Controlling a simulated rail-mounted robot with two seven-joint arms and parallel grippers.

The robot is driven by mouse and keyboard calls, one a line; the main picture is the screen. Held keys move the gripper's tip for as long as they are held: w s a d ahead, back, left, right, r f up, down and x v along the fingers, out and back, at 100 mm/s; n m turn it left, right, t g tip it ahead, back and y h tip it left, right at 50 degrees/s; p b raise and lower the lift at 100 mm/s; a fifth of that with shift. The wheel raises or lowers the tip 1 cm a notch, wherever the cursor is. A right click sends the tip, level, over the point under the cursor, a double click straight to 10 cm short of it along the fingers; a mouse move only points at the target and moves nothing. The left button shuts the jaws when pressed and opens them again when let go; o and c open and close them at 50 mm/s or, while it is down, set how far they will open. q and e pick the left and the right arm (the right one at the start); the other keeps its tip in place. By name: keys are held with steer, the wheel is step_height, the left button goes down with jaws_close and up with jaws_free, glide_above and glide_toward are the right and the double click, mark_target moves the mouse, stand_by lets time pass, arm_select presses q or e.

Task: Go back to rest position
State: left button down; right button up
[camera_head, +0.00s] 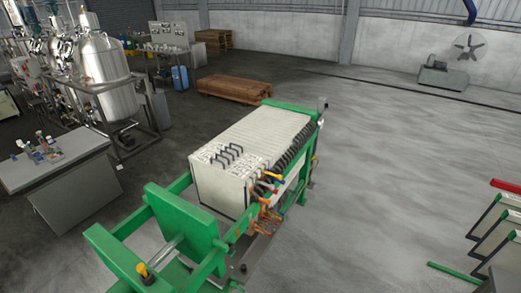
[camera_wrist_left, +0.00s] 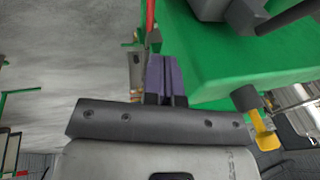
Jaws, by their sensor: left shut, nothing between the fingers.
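My left gripper (camera_wrist_left: 165,78) shows in the left wrist view. Its two purple fingers are together with nothing between them. A large green press part (camera_wrist_left: 225,55) lies right beside the fingers; I cannot tell whether they touch. Neither gripper shows in the head view. There, the filter press, with its green frame (camera_head: 131,257) and pale plate stack (camera_head: 255,142), stands in the middle. My right gripper is not in view.
A yellow-handled valve (camera_wrist_left: 265,135) is right of the gripper. Steel tanks (camera_head: 102,75) and a grey workbench (camera_head: 55,165) stand left. Wooden pallets (camera_head: 234,88) lie behind the press. Green-framed panels (camera_head: 493,222) stand at the right edge. The concrete floor between is clear.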

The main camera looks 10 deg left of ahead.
arm_select(q)
steer(key=s+d+r+t+h+p, duration=0.1)
steer(key=s+d+r+t, duration=0.1)
steer(key=d+r, duration=0.55)
steer(key=s+d+r+t+p, duration=0.15)
steer(key=d+r, duration=0.25)
steer(key=r, duration=0.7)
steer(key=s+d+r+n+g+h+p, duration=0.1)
steer(key=s+d+n+g+p, duration=0.1)
steer(key=s, duration=1.2)
steer(key=shift+s+d+h+p, duration=0.3)
steer(key=shift+d+p, duration=0.6)
steer(key=shift+d, duration=0.2)
steer(key=shift+w, duration=0.1)
